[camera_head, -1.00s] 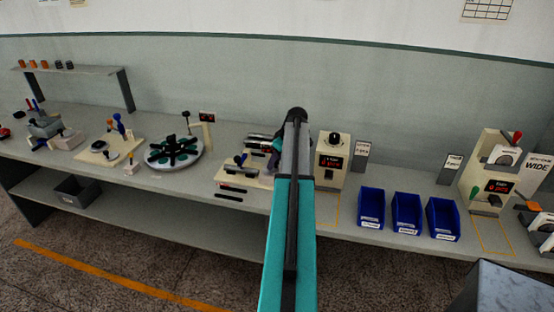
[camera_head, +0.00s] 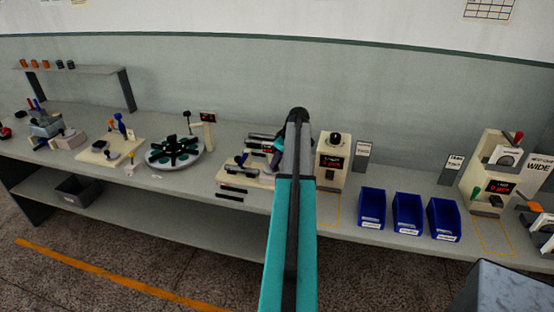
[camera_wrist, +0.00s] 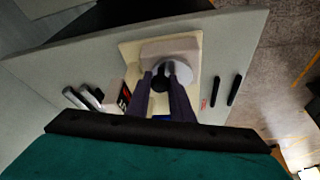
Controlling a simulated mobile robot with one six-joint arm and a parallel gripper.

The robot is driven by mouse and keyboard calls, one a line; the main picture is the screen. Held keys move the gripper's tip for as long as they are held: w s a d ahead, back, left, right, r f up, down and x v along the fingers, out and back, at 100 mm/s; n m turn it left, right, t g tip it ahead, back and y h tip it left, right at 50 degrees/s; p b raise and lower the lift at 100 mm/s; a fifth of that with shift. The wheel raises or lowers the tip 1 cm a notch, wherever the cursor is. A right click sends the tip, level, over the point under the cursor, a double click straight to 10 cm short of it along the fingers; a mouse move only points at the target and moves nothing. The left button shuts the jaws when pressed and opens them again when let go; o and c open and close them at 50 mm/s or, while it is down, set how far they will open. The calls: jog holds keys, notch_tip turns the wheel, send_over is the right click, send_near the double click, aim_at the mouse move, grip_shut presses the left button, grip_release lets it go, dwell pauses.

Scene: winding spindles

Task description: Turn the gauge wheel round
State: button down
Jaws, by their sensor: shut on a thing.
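The gauge wheel (camera_wrist: 184,69) shows in the wrist view as a pale disc with a dark knob (camera_wrist: 160,83) at its left. It stands by a grey-beige block on a cream base plate (camera_wrist: 131,55). My gripper (camera_wrist: 162,73) has its two dark purple fingers closed in on the knob, one on each side. In the head view my arm hides most of the gripper and the wheel. Only a part of my wrist shows left of the arm, above the cream fixture (camera_head: 228,180).
A box with a red display (camera_head: 332,162) stands just right of my arm, with blue bins (camera_head: 372,207) beyond it. A round turntable (camera_head: 174,152) stands to the left. Two dark bars (camera_wrist: 226,90) lie beside the base plate.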

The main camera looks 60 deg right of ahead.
jog(key=shift+w+a+f, duration=0.1)
jog(key=shift+w+a, duration=0.05)
jog(key=shift+a, duration=0.15)
dwell(0.4)
jog(key=c, duration=1.6)
grip_release()
jog(key=shift+d, duration=0.1)
jog(key=shift+r, duration=0.2)
jog(key=shift+s+d+r, duration=0.1)
jog(key=shift+s+r, duration=0.25)
jog(key=shift+s, duration=0.05)
jog(key=shift+b+v, duration=2.2)
jog(key=shift+v, duration=4.15)
jog(key=shift+w, duration=0.1)
